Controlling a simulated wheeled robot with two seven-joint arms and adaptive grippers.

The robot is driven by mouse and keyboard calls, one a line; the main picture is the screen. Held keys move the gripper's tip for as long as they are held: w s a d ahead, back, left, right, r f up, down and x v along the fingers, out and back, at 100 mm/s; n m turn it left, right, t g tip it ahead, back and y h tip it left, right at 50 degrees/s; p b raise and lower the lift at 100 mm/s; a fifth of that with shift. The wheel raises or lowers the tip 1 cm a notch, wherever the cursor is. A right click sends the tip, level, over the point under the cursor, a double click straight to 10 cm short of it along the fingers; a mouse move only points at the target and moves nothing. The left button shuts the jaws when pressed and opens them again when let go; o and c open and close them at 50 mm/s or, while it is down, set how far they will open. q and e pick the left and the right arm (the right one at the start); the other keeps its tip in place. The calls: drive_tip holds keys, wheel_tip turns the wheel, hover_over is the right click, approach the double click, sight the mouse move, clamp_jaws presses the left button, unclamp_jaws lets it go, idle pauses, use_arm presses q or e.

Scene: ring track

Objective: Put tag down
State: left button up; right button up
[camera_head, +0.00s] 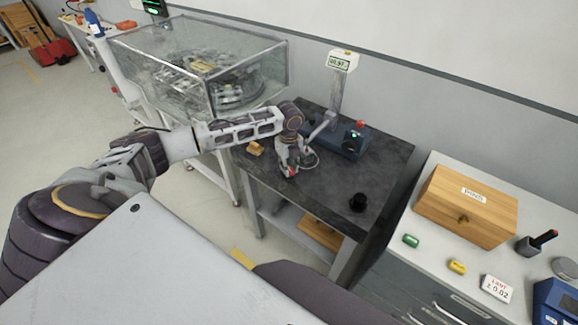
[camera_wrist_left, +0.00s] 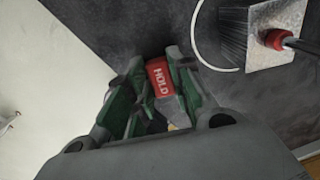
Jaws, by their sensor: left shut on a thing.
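The tag is red with white lettering "HOLD" (camera_wrist_left: 160,78). In the left wrist view it sits between the fingers of my left gripper (camera_wrist_left: 153,92), which is shut on it. In the head view my left gripper (camera_head: 290,170) is low over the front left part of the dark table (camera_head: 318,205), with a small bit of red at its tip. Whether the tag touches the table top is hard to tell. My right gripper is not in view.
A dark blue device (camera_head: 348,143) with a red knob and a display post (camera_head: 342,62) stands behind the gripper. The table's front right is bare. A glass-walled case (camera_head: 200,65) stands left.

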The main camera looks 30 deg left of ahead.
use_arm(q)
drive_tip(key=shift+f, duration=0.1)
drive_tip(key=o, duration=0.8)
drive_tip(key=shift+o, duration=0.2)
wheel_tip(320, 180, up, 12)
drive_tip(key=shift+b, duration=0.45)
idle(0.6)
